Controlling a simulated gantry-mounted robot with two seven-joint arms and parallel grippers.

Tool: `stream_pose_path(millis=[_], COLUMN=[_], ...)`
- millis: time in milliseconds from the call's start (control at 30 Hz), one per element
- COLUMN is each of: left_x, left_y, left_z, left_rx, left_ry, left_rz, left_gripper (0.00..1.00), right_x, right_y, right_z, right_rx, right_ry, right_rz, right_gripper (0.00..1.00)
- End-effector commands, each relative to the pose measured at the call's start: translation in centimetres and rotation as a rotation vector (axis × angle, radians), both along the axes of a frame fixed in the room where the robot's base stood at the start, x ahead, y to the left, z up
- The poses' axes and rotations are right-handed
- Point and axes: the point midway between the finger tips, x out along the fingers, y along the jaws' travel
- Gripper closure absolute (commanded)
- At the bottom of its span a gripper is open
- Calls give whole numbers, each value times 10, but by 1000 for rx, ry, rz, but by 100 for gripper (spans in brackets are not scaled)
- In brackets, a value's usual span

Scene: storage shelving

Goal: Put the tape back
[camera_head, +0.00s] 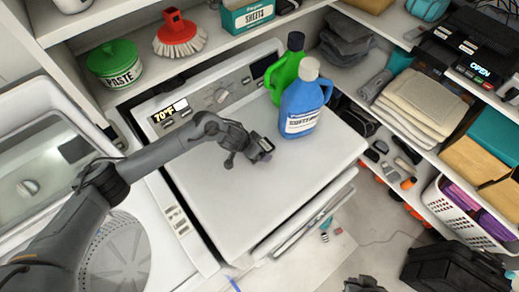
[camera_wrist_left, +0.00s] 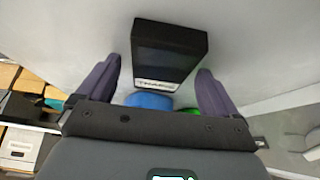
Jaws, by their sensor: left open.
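My left gripper (camera_head: 248,152) is over the white top of the dryer (camera_head: 235,205), in front of the blue bottle. In the left wrist view its two fingers (camera_wrist_left: 158,90) are wide apart. A black box-shaped thing (camera_wrist_left: 168,52) with a white-lettered label lies between and just beyond the fingertips, with gaps on both sides. It looks like the tape, but I cannot read the label. In the head view the gripper partly hides it. A dark part (camera_head: 364,284) at the bottom edge may be my right gripper; its fingers cannot be made out.
A blue bottle (camera_head: 302,104) and a green bottle (camera_head: 284,72) stand at the dryer's back right. Shelves behind hold a green paste tub (camera_head: 115,64) and red brush (camera_head: 178,38). Right shelves hold folded cloths (camera_head: 422,102) and a basket (camera_head: 462,215). The dryer's front top is clear.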

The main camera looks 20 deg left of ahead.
Motion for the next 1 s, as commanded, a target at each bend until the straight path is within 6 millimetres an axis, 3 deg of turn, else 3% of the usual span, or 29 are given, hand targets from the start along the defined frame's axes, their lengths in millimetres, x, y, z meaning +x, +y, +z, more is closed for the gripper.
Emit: stream_pose_path(millis=[67,500,767,1000], left_x=[0,0,0,1], left_y=[0,0,0,-1], left_z=[0,0,3,34], left_rx=[0,0,-1,-2], left_ry=[0,0,-2,-5], left_rz=[0,0,0,-1], left_gripper=[9,75,75,75], right_x=[0,0,0,0], right_y=[0,-1,-1,-1], right_z=[0,0,-1,-4], right_rx=[0,-3,-4,-3], right_ry=[0,0,-1,0], right_rz=[0,2,2,2], right_gripper=[100,100,100,100])
